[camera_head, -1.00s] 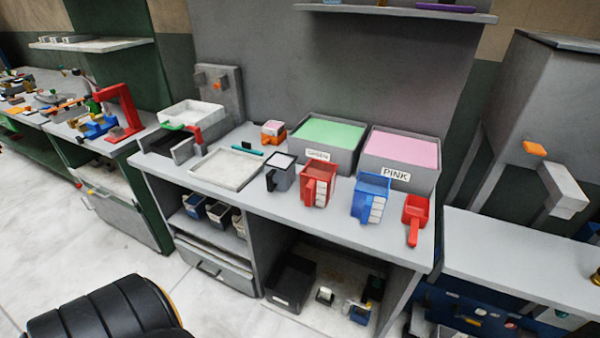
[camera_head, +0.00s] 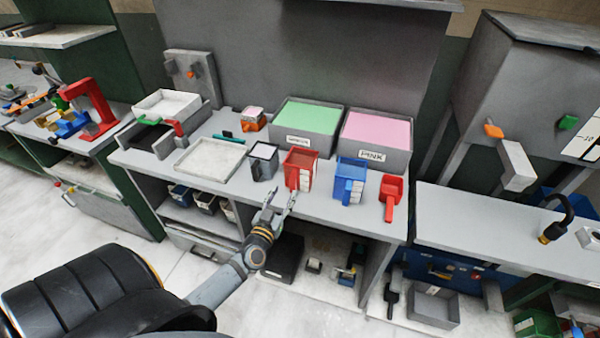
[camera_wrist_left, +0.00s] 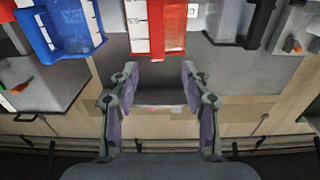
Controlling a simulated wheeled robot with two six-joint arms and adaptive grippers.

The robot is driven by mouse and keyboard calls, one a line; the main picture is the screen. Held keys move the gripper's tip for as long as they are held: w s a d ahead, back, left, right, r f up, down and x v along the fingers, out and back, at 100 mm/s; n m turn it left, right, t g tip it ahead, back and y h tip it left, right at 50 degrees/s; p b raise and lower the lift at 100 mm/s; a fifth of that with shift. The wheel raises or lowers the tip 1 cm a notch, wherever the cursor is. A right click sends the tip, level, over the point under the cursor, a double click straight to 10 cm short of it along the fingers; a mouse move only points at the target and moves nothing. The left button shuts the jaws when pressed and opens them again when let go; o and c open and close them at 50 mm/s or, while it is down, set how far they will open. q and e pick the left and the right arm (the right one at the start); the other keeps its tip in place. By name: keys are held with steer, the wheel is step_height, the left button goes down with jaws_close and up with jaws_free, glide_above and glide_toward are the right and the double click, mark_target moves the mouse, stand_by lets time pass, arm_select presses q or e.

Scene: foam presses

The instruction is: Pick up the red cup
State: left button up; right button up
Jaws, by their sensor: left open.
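The red cup (camera_head: 300,164) stands on the grey bench between a dark grey cup and a blue cup, its white-marked handle toward the front. It also shows at the top middle of the left wrist view (camera_wrist_left: 170,25). My left gripper (camera_head: 281,197) is open and empty in front of the bench edge, just short of the red cup. In the left wrist view its two fingers (camera_wrist_left: 158,85) are spread apart, with the red cup beyond them and roughly between them. My right gripper is not in view.
The blue cup (camera_head: 351,176) and grey cup (camera_head: 262,160) stand close on either side. A red scoop (camera_head: 392,192) lies at right. Green (camera_head: 308,114) and pink (camera_head: 376,133) foam bins stand behind. A white tray (camera_head: 209,162) is at left.

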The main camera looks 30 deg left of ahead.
mark_target(292, 180)
arm_select(q)
steer(key=x, duration=0.3)
steer(key=shift+w+a+f, duration=0.1)
steer(key=shift+w+f, duration=0.05)
steer(key=shift+w, duration=0.15)
steer(key=shift+d+b+x, duration=0.2)
steer(key=shift+b+x, duration=0.2)
steer(key=shift+x, duration=2.2)
steer(key=shift+s, duration=0.1)
steer(key=shift+c, duration=1)
jaws_close()
